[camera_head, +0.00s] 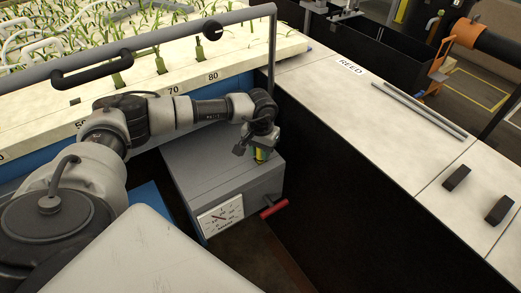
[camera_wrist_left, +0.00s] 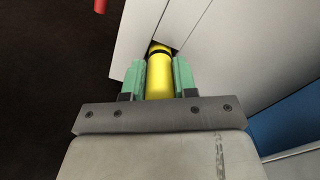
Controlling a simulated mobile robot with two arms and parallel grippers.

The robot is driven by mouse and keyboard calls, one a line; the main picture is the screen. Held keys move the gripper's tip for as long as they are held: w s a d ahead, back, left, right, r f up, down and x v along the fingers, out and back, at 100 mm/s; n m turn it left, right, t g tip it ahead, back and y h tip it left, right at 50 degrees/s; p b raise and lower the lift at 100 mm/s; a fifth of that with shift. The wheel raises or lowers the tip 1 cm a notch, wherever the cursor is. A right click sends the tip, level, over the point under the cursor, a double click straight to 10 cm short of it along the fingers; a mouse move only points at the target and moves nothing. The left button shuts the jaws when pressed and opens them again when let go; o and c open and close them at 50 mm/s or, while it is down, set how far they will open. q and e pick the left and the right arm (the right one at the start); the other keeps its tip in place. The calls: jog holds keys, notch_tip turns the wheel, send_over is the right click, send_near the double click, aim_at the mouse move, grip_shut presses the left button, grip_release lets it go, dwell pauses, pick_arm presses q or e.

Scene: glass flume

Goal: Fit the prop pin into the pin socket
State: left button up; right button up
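My left gripper (camera_head: 262,152) reaches down over the grey box with a dial on its front. In the left wrist view its green fingers (camera_wrist_left: 159,78) are shut on a yellow cylinder with a dark band at its far end, which I take as the prop pin (camera_wrist_left: 160,76). The pin's far end is close to a dark gap between pale grey panels; I cannot tell whether it has entered it. No pin socket can be clearly made out. My right gripper is not in view.
The grey box (camera_head: 190,170) carries a dial (camera_head: 220,215) and a red handle (camera_head: 273,208). A grey rail (camera_head: 150,38) runs above the planted bed. On the pale counter at right lie two rods (camera_head: 420,108) and two dark blocks (camera_head: 456,178).

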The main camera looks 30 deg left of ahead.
pick_arm(q)
jog(key=o, duration=0.5)
jog(key=shift+c, duration=0.2)
jog(key=shift+r+p, duration=0.25)
jog(key=shift+p, duration=0.05)
notch_tip(320, 180, up, 12)
jog(key=shift+f+b, duration=0.1)
jog(key=shift+b, duration=0.4)
